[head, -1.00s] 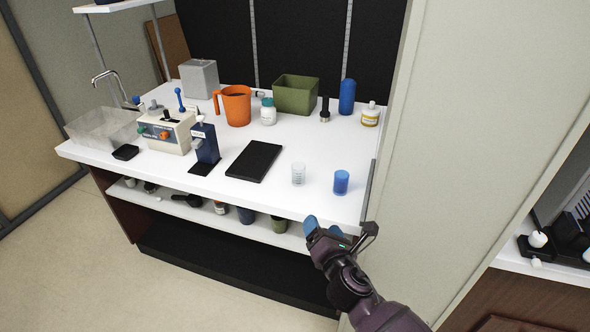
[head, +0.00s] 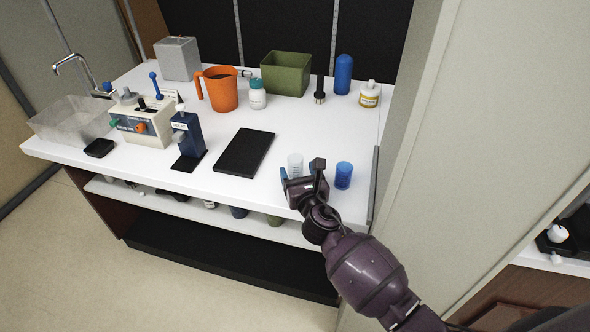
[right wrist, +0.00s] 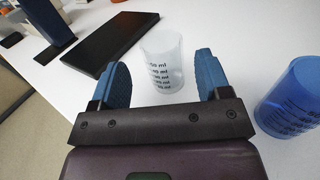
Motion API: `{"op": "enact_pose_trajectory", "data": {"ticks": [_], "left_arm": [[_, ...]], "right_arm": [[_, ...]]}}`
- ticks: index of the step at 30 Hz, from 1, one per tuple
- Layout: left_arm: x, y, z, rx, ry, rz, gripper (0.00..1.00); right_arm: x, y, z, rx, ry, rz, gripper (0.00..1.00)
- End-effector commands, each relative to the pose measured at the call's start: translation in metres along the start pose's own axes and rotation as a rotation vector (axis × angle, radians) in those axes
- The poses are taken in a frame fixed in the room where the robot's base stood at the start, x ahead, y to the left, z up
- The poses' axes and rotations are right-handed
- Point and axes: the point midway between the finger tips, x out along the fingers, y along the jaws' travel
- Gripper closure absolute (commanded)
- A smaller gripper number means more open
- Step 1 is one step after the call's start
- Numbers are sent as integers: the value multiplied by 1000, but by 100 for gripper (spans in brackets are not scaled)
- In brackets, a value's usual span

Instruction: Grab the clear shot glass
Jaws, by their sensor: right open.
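The clear shot glass (head: 295,164) stands upright on the white counter, with measuring marks in ml on its side. My right gripper (head: 299,175) is at the counter's front edge, just in front of the glass. In the right wrist view the clear shot glass (right wrist: 162,62) stands between and a little beyond the two blue fingertips of my open right gripper (right wrist: 167,75). Gaps show between it and both fingers. My left gripper is not in view.
A blue shot glass (head: 344,175) stands close to the right of my right gripper. A black flat pad (head: 245,152) lies to the left. An orange pitcher (head: 221,90), a green bin (head: 286,74) and bottles stand farther back. The counter behind the clear glass is open.

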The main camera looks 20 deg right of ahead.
Motion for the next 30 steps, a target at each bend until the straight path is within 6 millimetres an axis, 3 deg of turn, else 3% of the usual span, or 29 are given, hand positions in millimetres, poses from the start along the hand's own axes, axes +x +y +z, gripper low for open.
{"op": "enact_pose_trajectory", "data": {"ticks": [5, 15, 25, 30], "left_arm": [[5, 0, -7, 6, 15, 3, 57], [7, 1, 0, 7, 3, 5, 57], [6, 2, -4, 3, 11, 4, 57], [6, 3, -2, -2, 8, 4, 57]], "right_arm": [[10, -1, 1, 1, 0, 0, 30], [50, -3, 1, 1, 2, 0, 30], [54, -3, 4, 1, 0, 0, 30], [54, -3, 3, 1, 0, 0, 56]]}}
